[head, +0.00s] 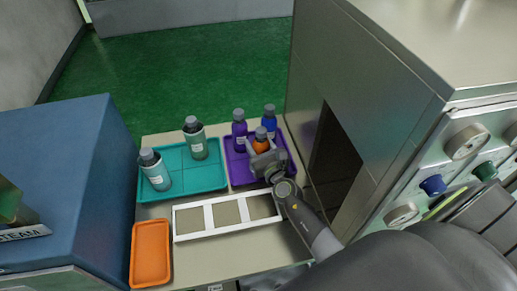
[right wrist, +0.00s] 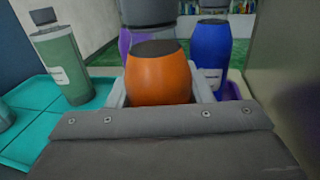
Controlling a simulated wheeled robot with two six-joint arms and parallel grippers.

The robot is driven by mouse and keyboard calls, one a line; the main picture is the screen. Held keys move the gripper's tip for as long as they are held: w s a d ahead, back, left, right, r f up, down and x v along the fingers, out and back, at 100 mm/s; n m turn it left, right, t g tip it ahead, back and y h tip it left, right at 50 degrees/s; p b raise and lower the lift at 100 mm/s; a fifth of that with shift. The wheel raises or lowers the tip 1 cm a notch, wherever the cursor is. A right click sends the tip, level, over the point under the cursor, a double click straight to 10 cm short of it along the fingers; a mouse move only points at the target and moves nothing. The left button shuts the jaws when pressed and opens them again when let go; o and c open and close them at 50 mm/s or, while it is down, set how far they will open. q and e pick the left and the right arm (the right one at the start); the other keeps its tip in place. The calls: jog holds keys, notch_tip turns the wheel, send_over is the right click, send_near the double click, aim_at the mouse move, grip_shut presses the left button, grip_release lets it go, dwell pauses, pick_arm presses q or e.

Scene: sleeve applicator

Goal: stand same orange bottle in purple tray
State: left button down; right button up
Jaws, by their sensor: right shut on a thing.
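The orange bottle (head: 261,144) with a dark cap is in my right gripper (head: 266,161), over the purple tray (head: 238,179). In the right wrist view the orange bottle (right wrist: 160,80) stands upright between the fingers, which are shut on it. Whether its base touches the tray is hidden by the gripper. A purple bottle (head: 239,133) and a blue bottle (head: 269,120) stand at the back of the purple tray. The blue bottle (right wrist: 211,55) also shows behind the orange one in the right wrist view. My left gripper does not show.
A teal tray (head: 180,193) with two pale green bottles (head: 195,142) is left of the purple tray. A white three-part frame (head: 208,217) and an empty orange tray (head: 150,252) lie in front. The grey machine (head: 352,115) with an opening stands close on the right; a blue box (head: 55,180) stands left.

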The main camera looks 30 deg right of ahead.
jog(key=shift+f, duration=0.1)
jog(key=shift+f, duration=0.15)
jog(key=o, duration=1.2)
